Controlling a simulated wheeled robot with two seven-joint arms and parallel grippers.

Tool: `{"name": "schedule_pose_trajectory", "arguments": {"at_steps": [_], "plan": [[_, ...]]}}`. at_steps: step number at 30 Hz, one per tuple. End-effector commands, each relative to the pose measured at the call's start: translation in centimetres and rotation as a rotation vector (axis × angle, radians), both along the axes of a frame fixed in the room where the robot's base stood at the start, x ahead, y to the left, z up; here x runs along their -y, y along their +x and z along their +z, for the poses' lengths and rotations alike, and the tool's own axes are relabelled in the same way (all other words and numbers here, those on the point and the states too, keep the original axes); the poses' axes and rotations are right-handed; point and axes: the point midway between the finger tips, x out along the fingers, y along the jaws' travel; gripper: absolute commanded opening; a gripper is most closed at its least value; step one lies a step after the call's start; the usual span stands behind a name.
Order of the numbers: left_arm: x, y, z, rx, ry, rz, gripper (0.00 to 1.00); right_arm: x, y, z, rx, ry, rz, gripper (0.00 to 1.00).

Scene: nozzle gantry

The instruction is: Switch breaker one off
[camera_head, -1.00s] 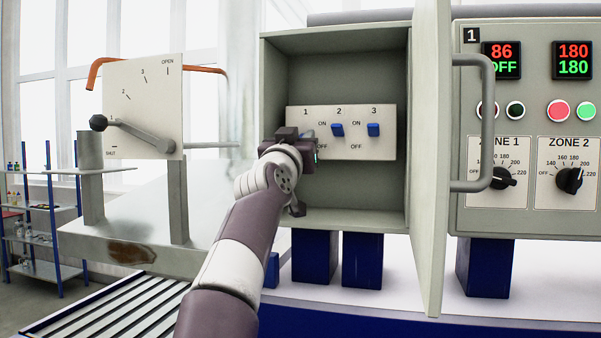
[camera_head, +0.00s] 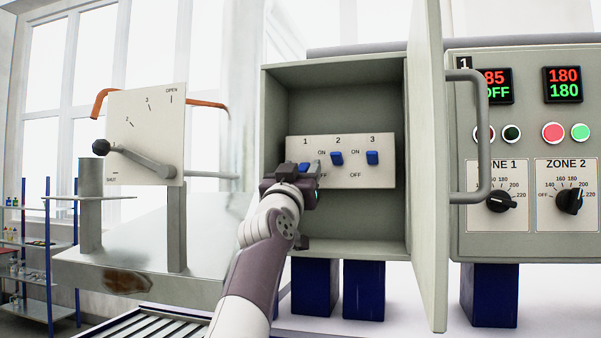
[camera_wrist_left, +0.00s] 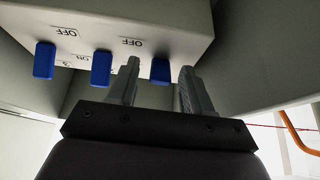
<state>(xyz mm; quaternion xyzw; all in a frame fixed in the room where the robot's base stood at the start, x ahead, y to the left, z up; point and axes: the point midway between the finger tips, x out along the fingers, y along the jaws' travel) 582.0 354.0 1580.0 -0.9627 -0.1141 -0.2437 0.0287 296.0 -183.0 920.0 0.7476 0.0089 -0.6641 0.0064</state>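The white breaker plate (camera_head: 375,178) sits inside the open grey box, with blue levers under the numbers 1, 2 and 3. Lever two (camera_head: 337,158) and lever three (camera_head: 372,157) are up beside ON. Lever one (camera_head: 304,168) shows just above my left gripper (camera_head: 296,182) and appears lower than the other two. My right gripper is not in view.
The box's side wall (camera_head: 272,120) is close left of my gripper. A lever dial (camera_head: 146,130) stands further left.

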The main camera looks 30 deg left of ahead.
Motion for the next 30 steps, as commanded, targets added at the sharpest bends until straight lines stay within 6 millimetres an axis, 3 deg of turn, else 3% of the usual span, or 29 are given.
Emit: {"name": "schedule_pose_trajectory", "arguments": {"at_steps": [7,11,21,25,30], "plan": [[0.0,0.0,0.0,0.000,0.000,0.000,0.49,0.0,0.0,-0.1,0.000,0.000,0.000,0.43],[0.1,-0.7,-0.8,0.001,0.000,0.000,0.49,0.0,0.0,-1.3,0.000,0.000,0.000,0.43],[1.8,-7.5,-5.4,0.002,0.001,0.000,0.49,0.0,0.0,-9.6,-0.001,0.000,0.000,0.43],[2.3,-9.6,-6.1,0.001,0.001,0.001,0.49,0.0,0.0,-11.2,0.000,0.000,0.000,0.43],[2.6,-10.8,-6.2,-0.001,0.000,0.000,0.49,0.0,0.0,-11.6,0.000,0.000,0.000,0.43]]}}
